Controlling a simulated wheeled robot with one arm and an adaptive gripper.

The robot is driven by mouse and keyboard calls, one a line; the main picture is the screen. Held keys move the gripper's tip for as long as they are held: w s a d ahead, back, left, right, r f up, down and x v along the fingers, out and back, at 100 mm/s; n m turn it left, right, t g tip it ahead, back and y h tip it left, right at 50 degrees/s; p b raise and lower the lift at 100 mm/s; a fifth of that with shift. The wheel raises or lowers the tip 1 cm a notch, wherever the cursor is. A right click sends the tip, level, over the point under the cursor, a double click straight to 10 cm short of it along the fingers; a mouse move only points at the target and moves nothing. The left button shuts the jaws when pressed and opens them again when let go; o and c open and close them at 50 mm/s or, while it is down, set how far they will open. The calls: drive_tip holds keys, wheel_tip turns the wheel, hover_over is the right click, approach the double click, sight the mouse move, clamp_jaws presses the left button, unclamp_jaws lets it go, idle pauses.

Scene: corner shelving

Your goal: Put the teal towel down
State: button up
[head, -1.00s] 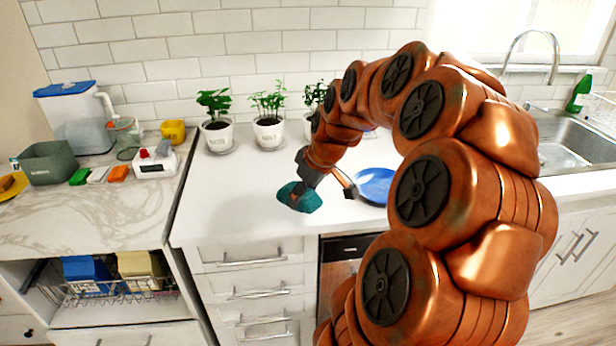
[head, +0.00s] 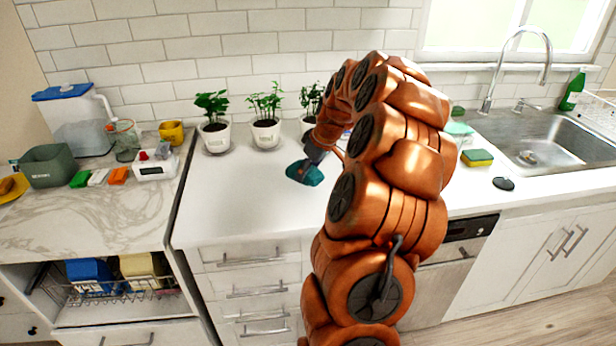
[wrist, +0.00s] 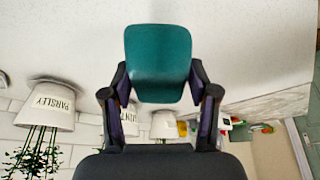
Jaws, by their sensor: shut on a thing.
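The teal towel (head: 305,173) is a small folded bundle over the white counter in the head view. In the wrist view the teal towel (wrist: 158,62) shows as a rounded block between the two fingers. My gripper (wrist: 160,95) is shut on it, one finger at each side. In the head view my gripper (head: 315,158) sits just behind the towel, partly hidden by my arm. I cannot tell whether the towel touches the counter.
Several potted herbs (head: 265,135) stand along the back wall. The white counter (head: 235,205) is clear left of the towel. At right are a yellow-green sponge (head: 477,158), a black disc (head: 503,183) and the sink (head: 560,140). My arm hides the counter's middle.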

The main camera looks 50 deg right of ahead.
drive_tip(key=shift+w+d+f, duration=0.1)
drive_tip(key=shift+d, duration=0.15)
wheel_tip(320, 180, down, 3)
drive_tip(key=shift+f+p, duration=0.15)
drive_tip(key=shift+p, duration=0.7)
drive_tip(key=shift+f+b, duration=0.3)
drive_tip(key=shift+b, duration=0.05)
drive_tip(key=o, duration=1)
drive_tip(key=shift+r, duration=0.1)
drive_tip(key=shift+r+p, duration=0.2)
drive_tip(key=shift+p, duration=0.15)
drive_tip(key=b+v, duration=0.3)
drive_tip(key=v, duration=0.9)
drive_tip(key=shift+b, duration=0.35)
